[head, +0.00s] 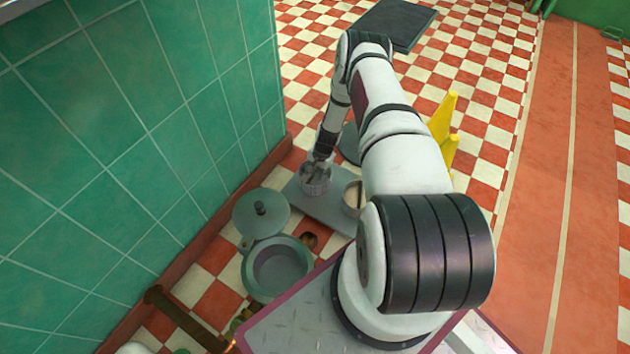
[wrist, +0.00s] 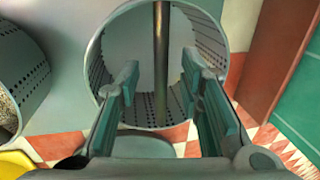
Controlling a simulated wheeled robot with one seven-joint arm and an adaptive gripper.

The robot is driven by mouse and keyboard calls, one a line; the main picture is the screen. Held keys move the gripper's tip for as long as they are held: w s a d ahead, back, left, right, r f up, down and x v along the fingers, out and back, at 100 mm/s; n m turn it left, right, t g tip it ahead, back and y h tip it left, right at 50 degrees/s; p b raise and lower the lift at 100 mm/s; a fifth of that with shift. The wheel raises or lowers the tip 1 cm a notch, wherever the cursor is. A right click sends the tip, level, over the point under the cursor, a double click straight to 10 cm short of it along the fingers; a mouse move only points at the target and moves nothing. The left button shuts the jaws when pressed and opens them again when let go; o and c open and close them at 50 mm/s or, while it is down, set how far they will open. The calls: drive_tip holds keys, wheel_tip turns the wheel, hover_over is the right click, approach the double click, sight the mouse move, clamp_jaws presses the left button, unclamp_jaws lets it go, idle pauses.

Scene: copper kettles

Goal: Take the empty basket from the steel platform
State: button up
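An empty perforated metal basket (head: 316,188) stands on the steel platform (head: 325,207). In the wrist view the basket (wrist: 207,45) shows a bare bottom and a handle bar (wrist: 161,50) crossing its mouth. My gripper (wrist: 160,82) is open, its two fingers apart on either side of the bar, with gaps on both sides. In the head view my gripper (head: 321,160) is over the basket, and its fingertips are too small to make out. A second perforated basket (wrist: 28,60) with grainy contents stands beside it, and it also shows in the head view (head: 350,207), partly behind my arm.
A green-tiled wall (head: 150,110) rises on the left. A grey pot (head: 275,292) and a round lid with a knob (head: 255,222) are in front of the platform. A yellow floor sign (head: 443,120) stands behind my arm. A dark mat (head: 400,25) lies farther back on the checkered floor.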

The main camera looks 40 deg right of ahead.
clamp_jaws()
drive_tip(key=shift+r, duration=0.1)
